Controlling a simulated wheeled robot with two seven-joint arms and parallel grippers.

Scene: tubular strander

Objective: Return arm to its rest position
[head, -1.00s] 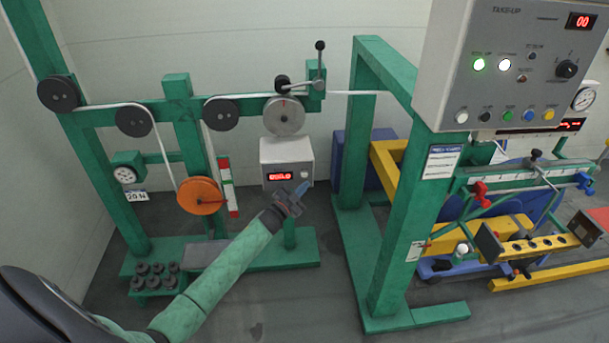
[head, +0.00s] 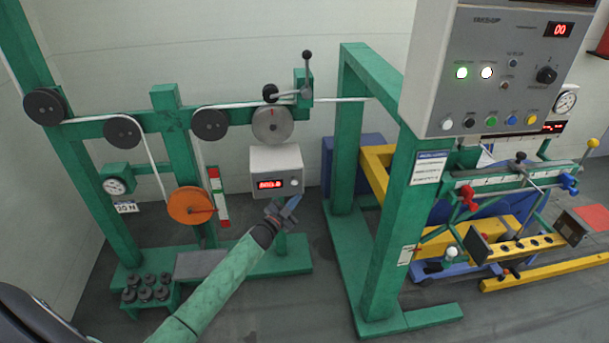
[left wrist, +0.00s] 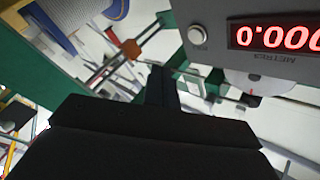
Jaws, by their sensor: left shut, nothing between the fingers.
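My left gripper (head: 286,210) is shut and empty. My left arm reaches up from the lower left of the head view, in front of the green stand. The gripper is just below the grey metre counter box (head: 276,170) with its red display, which lies behind it in the picture. I cannot tell the exact gap between them. In the left wrist view the counter box (left wrist: 215,50) shows close at the upper right, with its display and a round button, and dark gripper parts (left wrist: 150,130) fill the lower middle. My right gripper is not in view.
Left are black pulleys (head: 122,132), an orange wheel (head: 190,205), a dial gauge (head: 117,186) and black weights (head: 147,287) on a low green rack. Right are a green frame (head: 397,225), the take-up control panel (head: 490,70) and a blue and yellow machine. Grey floor is open at lower centre.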

